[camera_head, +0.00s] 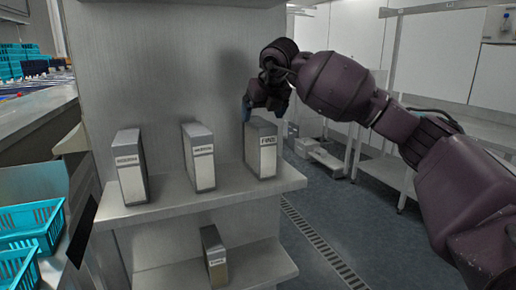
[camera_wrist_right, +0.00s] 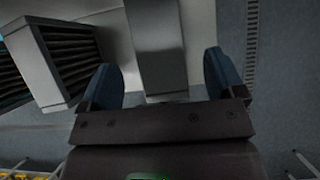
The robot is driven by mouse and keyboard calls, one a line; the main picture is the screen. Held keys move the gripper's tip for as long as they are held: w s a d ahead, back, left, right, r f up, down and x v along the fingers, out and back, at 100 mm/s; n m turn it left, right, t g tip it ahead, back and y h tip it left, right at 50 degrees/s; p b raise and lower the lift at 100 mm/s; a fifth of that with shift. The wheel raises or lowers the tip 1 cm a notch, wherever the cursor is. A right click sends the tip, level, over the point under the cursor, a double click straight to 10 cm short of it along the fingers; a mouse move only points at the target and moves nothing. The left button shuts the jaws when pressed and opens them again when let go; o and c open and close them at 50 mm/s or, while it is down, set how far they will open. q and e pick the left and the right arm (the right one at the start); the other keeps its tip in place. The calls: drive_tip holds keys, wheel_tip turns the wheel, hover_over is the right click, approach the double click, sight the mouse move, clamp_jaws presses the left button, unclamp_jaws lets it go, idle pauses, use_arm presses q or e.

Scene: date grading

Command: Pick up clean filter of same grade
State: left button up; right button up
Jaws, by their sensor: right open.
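Three grey box-shaped filters with pale fronts stand upright on the upper shelf. The right one (camera_head: 262,158) has a label that seems to read FINE. The middle one (camera_head: 200,165) seems to read MEDIUM; the left one's label (camera_head: 128,160) is too blurred to read surely. A smaller filter (camera_head: 216,262) with an unreadable label stands on the lower shelf. My right gripper (camera_head: 265,108) is open at the top of the right filter. In the right wrist view that filter (camera_wrist_right: 157,40) lies between the two blue fingers, with gaps at both sides. My left gripper is out of view.
The upper shelf (camera_head: 225,200) projects from a grey panel (camera_head: 170,70) directly behind the filters. The lower shelf (camera_head: 255,262) is close below. Turquoise crates (camera_head: 32,222) stand at left. Floor and racks lie open at right.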

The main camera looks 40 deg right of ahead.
sight(260, 122)
drive_tip(key=x, duration=0.5)
drive_tip(key=shift+s+a+f+b, duration=0.15)
drive_tip(key=shift+b, duration=0.2)
drive_tip(key=shift+c, duration=0.6)
drive_tip(key=c, duration=1.3)
